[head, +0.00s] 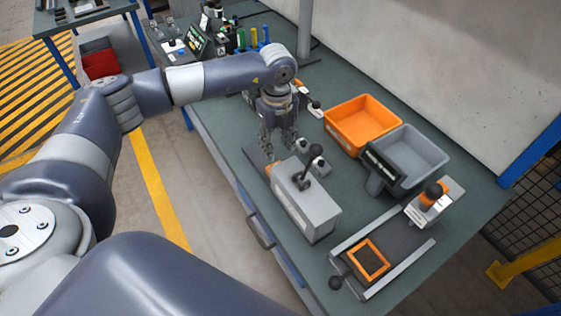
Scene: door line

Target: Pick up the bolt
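My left gripper (279,150) points down over the workbench, just behind a grey box fixture (308,208) with a black lever on top. Its two fingers look apart, with a gap between them. I cannot make out a bolt; anything at the fingertips is too small or hidden by the fingers and the box. A small orange part (268,169) shows at the box's left end, below the fingers. My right gripper is not in view.
An orange bin (341,135) and a grey bin (396,180) stand on the green workbench (225,137) to the right. A railed fixture with an orange frame (367,259) lies near the front. Bottles and small devices stand at the back. A white panel rises along the right.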

